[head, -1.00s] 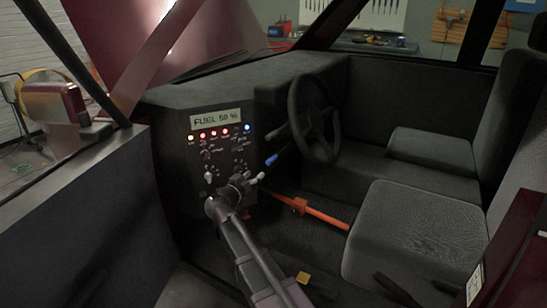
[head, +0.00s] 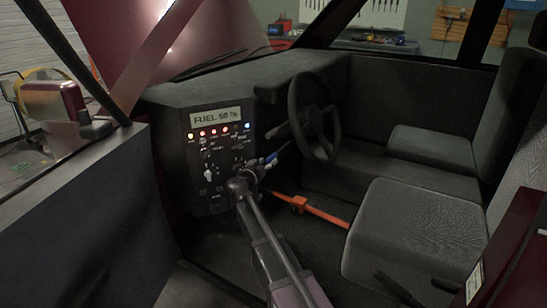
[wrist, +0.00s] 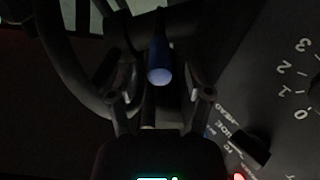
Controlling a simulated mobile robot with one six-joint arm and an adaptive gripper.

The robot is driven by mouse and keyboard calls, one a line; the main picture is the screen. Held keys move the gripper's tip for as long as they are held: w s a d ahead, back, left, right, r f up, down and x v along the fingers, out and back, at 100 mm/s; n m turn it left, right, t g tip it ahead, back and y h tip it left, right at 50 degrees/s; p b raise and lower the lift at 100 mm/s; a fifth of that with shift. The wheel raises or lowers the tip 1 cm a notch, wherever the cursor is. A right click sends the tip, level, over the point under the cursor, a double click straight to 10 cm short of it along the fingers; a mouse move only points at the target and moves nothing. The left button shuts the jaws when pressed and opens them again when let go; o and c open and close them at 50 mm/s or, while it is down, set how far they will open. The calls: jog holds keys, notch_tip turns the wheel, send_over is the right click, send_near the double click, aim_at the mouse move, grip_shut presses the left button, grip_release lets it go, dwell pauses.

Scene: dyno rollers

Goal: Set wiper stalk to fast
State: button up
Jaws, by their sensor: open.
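The wiper stalk appears to be the dark stalk with a blue tip beside the steering wheel column. Its blue tip (head: 271,159) shows just past my gripper (head: 262,167) in the head view. In the wrist view the blue tip (wrist: 160,66) is in the upper middle, with its pale round end toward the camera. My gripper (wrist: 163,92) is open, one finger on each side of the tip. I cannot tell whether either finger touches it. The stalk's setting cannot be read.
The steering wheel (head: 313,118) is just right of my gripper. The control panel (head: 207,160) with lit lamps and a "FUEL 50 %" display is to the left. A dark knob (wrist: 251,148) and a 0–3 scale show at right in the wrist view.

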aim_at(274, 156)
jog(key=shift+x, duration=2.45)
grip_shut()
